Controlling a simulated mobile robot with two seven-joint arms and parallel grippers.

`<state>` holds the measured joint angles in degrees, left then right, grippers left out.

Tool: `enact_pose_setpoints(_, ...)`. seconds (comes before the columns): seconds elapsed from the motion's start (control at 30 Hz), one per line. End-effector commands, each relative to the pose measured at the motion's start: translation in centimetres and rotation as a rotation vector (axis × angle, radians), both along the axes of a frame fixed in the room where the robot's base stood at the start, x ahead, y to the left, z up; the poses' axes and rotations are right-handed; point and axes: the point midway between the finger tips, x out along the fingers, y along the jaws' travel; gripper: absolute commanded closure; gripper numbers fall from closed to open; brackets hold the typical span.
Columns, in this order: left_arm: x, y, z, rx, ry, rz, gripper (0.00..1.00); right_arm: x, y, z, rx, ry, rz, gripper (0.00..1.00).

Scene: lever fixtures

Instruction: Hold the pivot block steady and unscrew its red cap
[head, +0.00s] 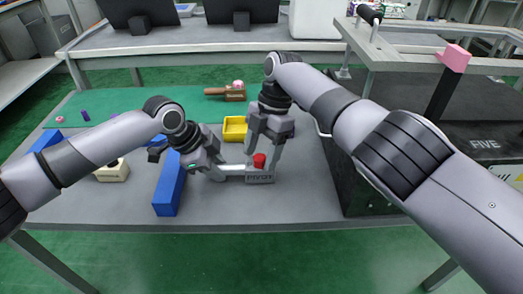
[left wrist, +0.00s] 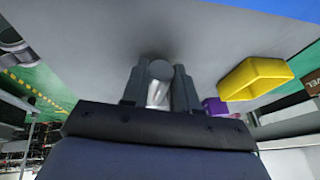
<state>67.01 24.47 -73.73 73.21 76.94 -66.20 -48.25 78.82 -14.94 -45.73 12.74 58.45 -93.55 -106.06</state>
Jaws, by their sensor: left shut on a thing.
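The grey pivot block (head: 260,179), marked PIVOT, sits on the grey table in the head view. Its red cap (head: 259,160) is on top. A pale metal bar runs left from the block to my left gripper (head: 223,173). The left gripper is shut on this bar; in the left wrist view a shiny round bar (left wrist: 158,92) lies between its fingers. My right gripper (head: 262,155) points down from above the block. Its two fingers are spread, one on either side of the red cap, with a visible gap.
A yellow bin (head: 235,129) stands behind the block. A long blue block (head: 168,185) lies left of my left gripper, and a cream block (head: 113,171) lies further left. A brown tool (head: 226,93) lies on the green mat (head: 130,103). A dark cabinet (head: 365,180) stands right.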

Motion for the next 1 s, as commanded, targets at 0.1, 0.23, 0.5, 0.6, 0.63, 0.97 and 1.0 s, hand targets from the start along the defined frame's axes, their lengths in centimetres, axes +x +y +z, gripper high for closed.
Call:
enact_pose_setpoints(0.1,0.0,0.0,-0.1,0.001,0.002,-0.001,1.0,0.0,0.0,0.0,0.0,0.0,-0.001,0.31)
enact_pose_setpoints(0.23,0.0,0.0,-0.1,0.001,0.001,0.001,1.0,0.0,0.0,0.0,0.0,0.0,-0.001,0.31)
enact_pose_setpoints(0.5,0.0,0.0,-0.1,0.001,0.001,0.0,1.0,0.0,0.0,1.0,0.0,-0.002,0.001,0.31)
enact_pose_setpoints(0.6,0.0,0.0,-0.1,0.001,0.001,0.0,1.0,0.0,0.0,1.7,0.001,-0.001,0.0,0.31)
enact_pose_setpoints(0.63,0.0,0.0,-0.1,0.001,0.001,0.0,1.0,0.0,0.0,1.8,0.001,-0.001,0.0,0.31)
enact_pose_setpoints(0.97,0.0,0.0,-0.1,0.001,0.001,0.001,1.0,0.0,0.0,3.0,-0.001,0.0,-0.002,0.31)
enact_pose_setpoints(1.0,0.0,0.0,-0.1,0.001,0.001,0.0,1.0,0.0,-0.1,3.0,-0.001,0.0,-0.002,0.31)
